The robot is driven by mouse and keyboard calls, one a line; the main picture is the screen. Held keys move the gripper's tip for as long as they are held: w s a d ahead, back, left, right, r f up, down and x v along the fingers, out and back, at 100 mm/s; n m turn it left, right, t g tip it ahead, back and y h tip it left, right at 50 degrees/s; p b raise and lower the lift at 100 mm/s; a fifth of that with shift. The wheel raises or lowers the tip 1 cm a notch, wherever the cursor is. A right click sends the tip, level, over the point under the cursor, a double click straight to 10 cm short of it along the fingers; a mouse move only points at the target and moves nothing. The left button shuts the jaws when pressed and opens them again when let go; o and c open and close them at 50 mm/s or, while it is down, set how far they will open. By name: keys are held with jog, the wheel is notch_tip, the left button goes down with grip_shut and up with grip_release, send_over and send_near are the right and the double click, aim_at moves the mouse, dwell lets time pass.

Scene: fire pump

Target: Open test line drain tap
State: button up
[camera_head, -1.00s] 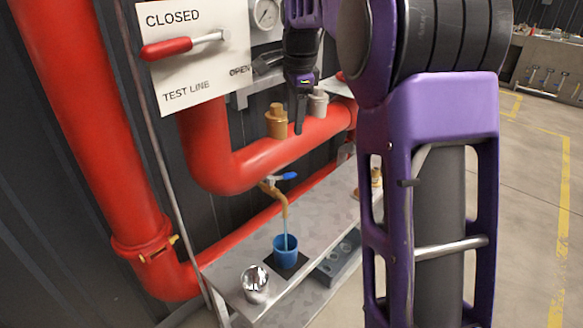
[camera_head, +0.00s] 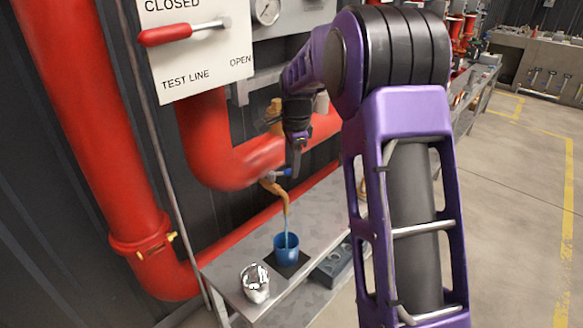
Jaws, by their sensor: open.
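The drain tap (camera_head: 272,186) is a small brass tap with a blue lever (camera_head: 284,173), below the red pipe. A thin stream runs from its spout into a blue cup (camera_head: 287,249) on the metal shelf. My gripper (camera_head: 296,172) hangs fingers-down at the right end of the blue lever, partly covering it. Its jaws are open. I cannot tell whether a finger touches the lever. The test line board (camera_head: 200,60) carries a lever with a red handle (camera_head: 166,36), which points left near the word CLOSED.
A shiny metal cup (camera_head: 255,283) stands on the shelf (camera_head: 222,270) left of the blue cup. A grey block with holes (camera_head: 333,265) lies to the right. Brass fitting (camera_head: 276,115) sits on the red pipe (camera_head: 205,140) behind my gripper. Floor at right is clear.

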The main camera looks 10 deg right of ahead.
jog(key=shift+w+f, duration=0.1)
jog(key=shift+f, duration=0.5)
grip_shut()
dwell(1.1)
